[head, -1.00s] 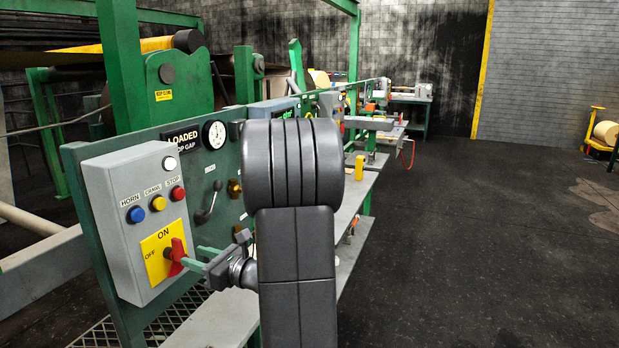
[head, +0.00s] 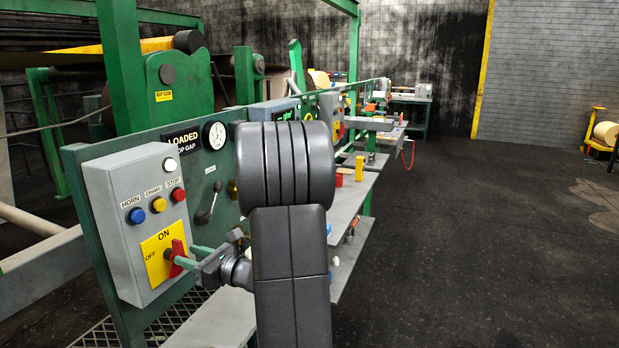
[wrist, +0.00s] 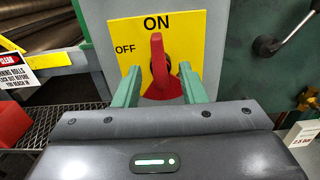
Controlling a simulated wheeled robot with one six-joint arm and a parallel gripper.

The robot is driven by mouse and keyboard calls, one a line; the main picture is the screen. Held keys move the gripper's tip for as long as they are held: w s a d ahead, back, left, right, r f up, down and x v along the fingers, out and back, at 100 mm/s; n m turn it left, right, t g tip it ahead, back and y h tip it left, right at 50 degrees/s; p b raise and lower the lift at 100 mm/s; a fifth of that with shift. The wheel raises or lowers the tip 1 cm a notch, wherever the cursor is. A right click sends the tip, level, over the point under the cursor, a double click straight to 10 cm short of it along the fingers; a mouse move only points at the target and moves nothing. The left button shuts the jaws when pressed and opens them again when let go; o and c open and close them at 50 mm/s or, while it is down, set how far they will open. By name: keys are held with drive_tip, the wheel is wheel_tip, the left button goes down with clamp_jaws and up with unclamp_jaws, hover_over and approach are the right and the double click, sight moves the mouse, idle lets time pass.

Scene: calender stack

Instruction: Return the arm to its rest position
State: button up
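The red rotary switch knob (head: 178,250) sits on a yellow ON/OFF plate (head: 157,262) on the front of the grey control box (head: 127,190). In the wrist view the knob (wrist: 158,68) has its handle upright, pointing at ON. My gripper (head: 187,256) is at the knob. In the wrist view its two green fingers (wrist: 159,82) stand apart on either side of the knob's lower part, with a gap visible beside the handle. Whether either finger touches the knob is hard to tell. My arm stands in the middle of the head view and hides part of the green panel.
Horn, crawl and stop buttons (head: 158,204) sit above the plate. A black lever (head: 207,205) and a gauge (head: 214,135) are on the green panel (head: 205,170). Grey shelves (head: 352,200) run behind my arm. The dark floor (head: 470,240) at right is clear.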

sight(182, 255)
drive_tip(key=x, duration=0.4)
drive_tip(key=shift+a+f, duration=0.15)
drive_tip(key=shift+a, duration=0.1)
drive_tip(key=shift+s+n+b, duration=0.1)
drive_tip(key=shift+n+b, duration=0.35)
drive_tip(key=shift+n, duration=0.65)
drive_tip(key=shift+s+n+b, duration=0.2)
drive_tip(key=shift+n+b, duration=0.3)
drive_tip(key=shift+n, duration=1.2)
